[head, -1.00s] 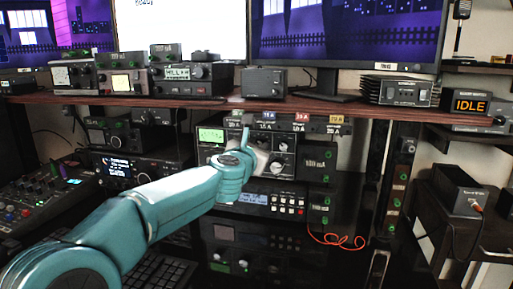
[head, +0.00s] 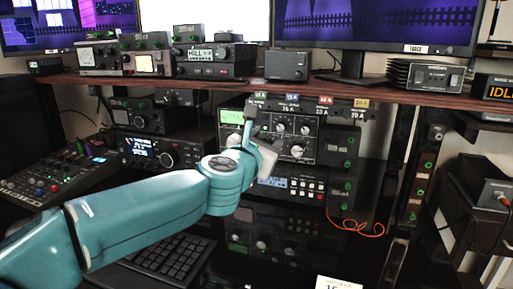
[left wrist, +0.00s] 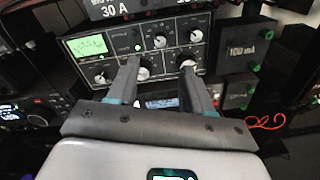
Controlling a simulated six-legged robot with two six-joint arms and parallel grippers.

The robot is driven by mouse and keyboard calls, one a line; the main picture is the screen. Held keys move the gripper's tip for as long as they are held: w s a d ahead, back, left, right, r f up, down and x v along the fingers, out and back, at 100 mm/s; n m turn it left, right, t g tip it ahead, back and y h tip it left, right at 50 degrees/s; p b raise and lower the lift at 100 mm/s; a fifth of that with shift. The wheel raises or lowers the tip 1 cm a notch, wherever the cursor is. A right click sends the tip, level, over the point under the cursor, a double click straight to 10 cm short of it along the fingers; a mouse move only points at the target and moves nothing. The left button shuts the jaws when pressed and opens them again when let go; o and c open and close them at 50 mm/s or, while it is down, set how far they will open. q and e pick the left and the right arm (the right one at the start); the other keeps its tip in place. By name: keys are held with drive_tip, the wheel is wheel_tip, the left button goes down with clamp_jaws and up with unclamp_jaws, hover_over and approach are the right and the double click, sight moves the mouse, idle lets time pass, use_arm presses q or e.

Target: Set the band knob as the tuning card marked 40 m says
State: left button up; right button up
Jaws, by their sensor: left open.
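A black tuner (head: 322,132) with a lit green meter (head: 231,117) and several white knobs sits under the shelf. It also shows in the left wrist view (left wrist: 112,60). I cannot tell which knob is the band knob. My left gripper (head: 262,150) is in front of the tuner's lower part and hides some of it. In the left wrist view my left gripper (left wrist: 160,68) is open, with one finger by a lower middle knob (left wrist: 143,73) and the other overlapping the large right knob (left wrist: 187,58). A white card (head: 338,284) is cut off at the bottom edge; its text is unreadable. My right gripper is out of view.
The shelf (head: 400,96) with radios crosses above the tuner. Black boxes with green terminals (head: 341,147) stand right of it. A loose red wire (head: 357,228) hangs at the right. A display unit (head: 290,186) lies below, a keyboard (head: 172,258) in front.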

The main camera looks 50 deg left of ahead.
use_arm(q)
drive_tip(key=p+v, duration=0.1)
drive_tip(key=v, duration=0.5)
idle(0.5)
